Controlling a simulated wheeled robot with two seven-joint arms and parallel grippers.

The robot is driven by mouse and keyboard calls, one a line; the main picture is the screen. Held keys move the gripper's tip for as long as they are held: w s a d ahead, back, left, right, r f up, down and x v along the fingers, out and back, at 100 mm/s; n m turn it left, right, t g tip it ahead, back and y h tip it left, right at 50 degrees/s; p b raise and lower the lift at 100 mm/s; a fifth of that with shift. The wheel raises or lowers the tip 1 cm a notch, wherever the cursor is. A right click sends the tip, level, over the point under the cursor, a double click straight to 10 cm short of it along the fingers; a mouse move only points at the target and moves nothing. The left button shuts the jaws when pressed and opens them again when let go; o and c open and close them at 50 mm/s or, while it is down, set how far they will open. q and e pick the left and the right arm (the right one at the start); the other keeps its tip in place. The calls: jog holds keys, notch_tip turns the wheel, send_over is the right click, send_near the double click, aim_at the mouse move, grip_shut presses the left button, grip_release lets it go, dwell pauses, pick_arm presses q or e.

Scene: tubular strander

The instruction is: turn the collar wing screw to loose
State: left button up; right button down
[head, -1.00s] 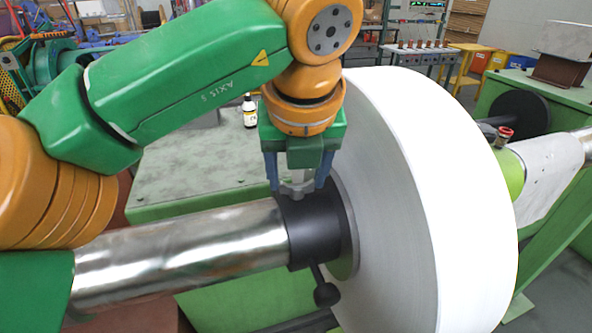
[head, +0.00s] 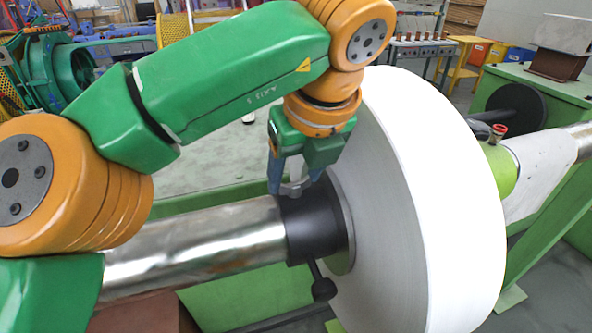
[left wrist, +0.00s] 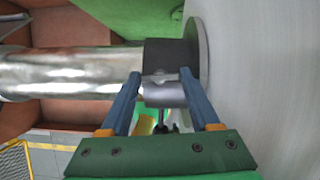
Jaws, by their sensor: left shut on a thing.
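The collar (head: 311,228) is a black ring on the shiny shaft, against the white reel's hub. The wing screw (head: 292,188) is a small grey piece on top of the collar. My left gripper (head: 294,190) points down from above and is shut on the wing screw, one finger on each side. In the left wrist view, the blue fingers of the left gripper (left wrist: 160,75) flank the grey wing screw (left wrist: 164,93), in front of the black collar (left wrist: 172,54). The fingers hide part of the screw, and its thread is not visible. My right gripper is not in view.
The large white reel (head: 462,200) stands close to the right of the gripper. The shiny shaft (head: 200,245) runs left from the collar. A black ball-ended lever (head: 323,288) hangs below the collar. A green machine bed (head: 200,165) lies behind.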

pick_arm(q)
jog(key=o, duration=1.4)
jog(key=shift+c, duration=0.2)
jog(key=p+v, duration=0.2)
jog(key=v, duration=0.5)
